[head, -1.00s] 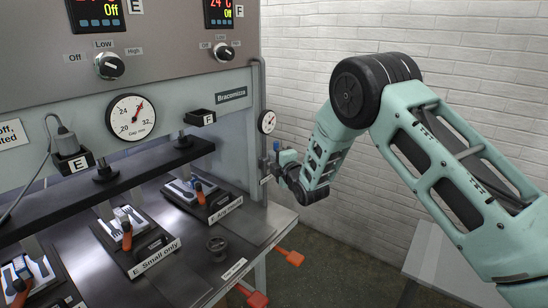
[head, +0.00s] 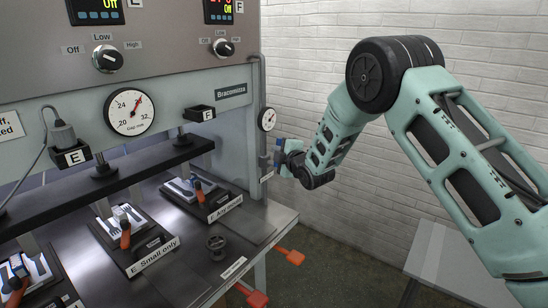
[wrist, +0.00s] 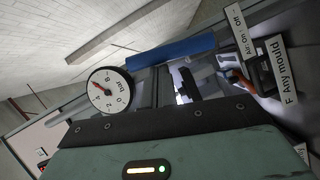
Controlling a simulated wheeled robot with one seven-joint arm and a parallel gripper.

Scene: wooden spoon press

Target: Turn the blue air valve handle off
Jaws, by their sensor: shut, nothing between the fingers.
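The blue air valve handle (head: 278,144) is on the vertical pipe at the press's right end, below the small gauge. In the wrist view the handle (wrist: 172,52) is a long blue bar lying just beyond my fingers, slightly tilted. My gripper (head: 282,158) is at the valve, shut with nothing held. In the wrist view its dark fingers (wrist: 166,86) point toward the handle; whether they touch it is unclear. The valve body is largely hidden behind the gripper.
The bar gauge (wrist: 110,91) is close beside my fingers. The press table (head: 195,255) carries the moulds (head: 208,201) with orange-handled parts, left of my arm. Red levers (head: 290,256) stick out from its front edge. A white brick wall (head: 310,75) stands behind.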

